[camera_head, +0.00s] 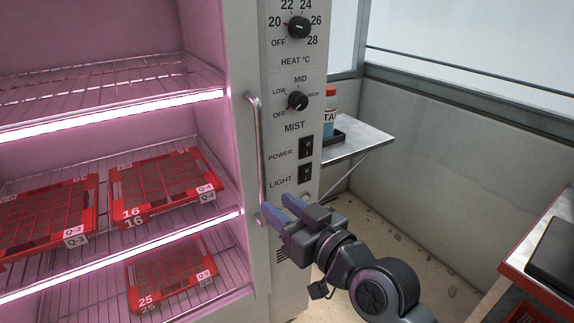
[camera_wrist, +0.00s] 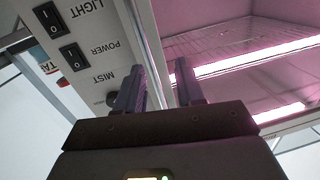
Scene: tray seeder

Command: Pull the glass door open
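The glass door (camera_head: 239,110) stands at the front of the pink-lit cabinet and looks shut, its pane clear enough to see the shelves. Its upright metal bar handle (camera_head: 257,150) is on the door's right edge. My gripper (camera_head: 277,206) is at the handle's lower end, with its two fingers apart. In the wrist view my gripper (camera_wrist: 158,66) shows a clear gap between the fingers, and a pale upright strip runs behind that gap. I cannot tell whether the handle lies between the fingers or whether they touch it.
The control panel (camera_head: 297,70) with knobs and switches is right of the handle. Red seed trays (camera_head: 168,182) sit on wire shelves inside. A side shelf (camera_head: 357,140) with a bottle (camera_head: 330,105) stands behind. A red-edged table (camera_head: 530,262) is at right.

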